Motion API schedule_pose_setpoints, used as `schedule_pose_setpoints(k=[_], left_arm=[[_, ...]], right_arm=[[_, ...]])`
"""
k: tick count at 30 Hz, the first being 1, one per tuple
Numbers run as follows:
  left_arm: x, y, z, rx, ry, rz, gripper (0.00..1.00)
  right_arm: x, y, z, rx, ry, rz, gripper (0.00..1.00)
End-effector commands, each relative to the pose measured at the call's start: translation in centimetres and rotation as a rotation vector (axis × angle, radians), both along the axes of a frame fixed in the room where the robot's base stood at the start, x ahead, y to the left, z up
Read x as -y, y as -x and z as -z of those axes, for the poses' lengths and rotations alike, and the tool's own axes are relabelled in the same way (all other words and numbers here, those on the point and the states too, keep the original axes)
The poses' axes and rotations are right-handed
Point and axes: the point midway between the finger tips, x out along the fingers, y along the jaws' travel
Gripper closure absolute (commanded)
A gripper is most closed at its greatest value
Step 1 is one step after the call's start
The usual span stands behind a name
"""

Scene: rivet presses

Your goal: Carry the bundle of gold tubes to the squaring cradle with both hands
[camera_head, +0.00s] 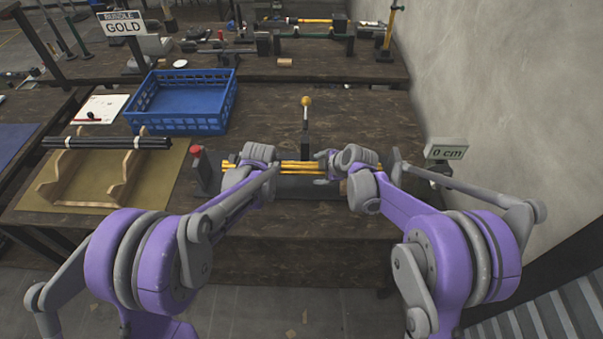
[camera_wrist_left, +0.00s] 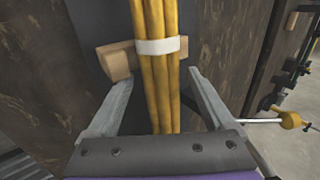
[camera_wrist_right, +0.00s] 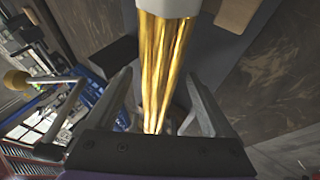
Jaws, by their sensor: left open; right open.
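The bundle of gold tubes (camera_head: 298,167) lies level over a dark grey base with wooden supports at the table's front. This may be the squaring cradle; nothing labels it. My left gripper (camera_head: 264,165) is at the bundle's left part. In the left wrist view the tubes (camera_wrist_left: 157,95), with a white band, run between its open fingers, above a wooden support (camera_wrist_left: 115,65). My right gripper (camera_head: 328,165) is at the right part. In the right wrist view the tubes (camera_wrist_right: 158,70) run between its open fingers, near a white band (camera_wrist_right: 168,8). The arms hide part of the base.
A red-topped post (camera_head: 199,168) stands left of the bundle, a yellow-knobbed lever (camera_head: 306,115) behind it. A "0 cm" sign (camera_head: 446,149) is at right. Black tubes (camera_head: 85,143) rest on a wooden cradle (camera_head: 120,183) at left. A blue crate (camera_head: 215,112) and "BUNDLE GOLD" sign (camera_head: 122,24) are behind.

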Motion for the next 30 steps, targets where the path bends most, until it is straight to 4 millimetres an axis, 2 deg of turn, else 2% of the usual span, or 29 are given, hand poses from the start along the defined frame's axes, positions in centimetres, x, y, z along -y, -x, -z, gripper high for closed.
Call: schedule_pose_setpoints(k=[11,17,24,30], left_arm=[[0.0,0.3,-0.4,0.0,0.0,0.0,0.14],[0.0,2.0,-2.9,0.0,-0.001,0.001,0.14],[0.0,4.8,-7.1,0.0,-0.001,0.001,0.14],[0.0,6.2,-9.3,0.0,0.0,0.0,0.14]], right_arm=[[0.0,0.0,0.0,0.0,0.0,0.0,0.14],[0.0,0.0,0.0,0.0,0.0,0.0,0.14],[0.0,0.0,0.0,0.0,0.0,0.0,0.14],[0.0,0.0,0.0,0.0,0.0,0.0,0.14]])
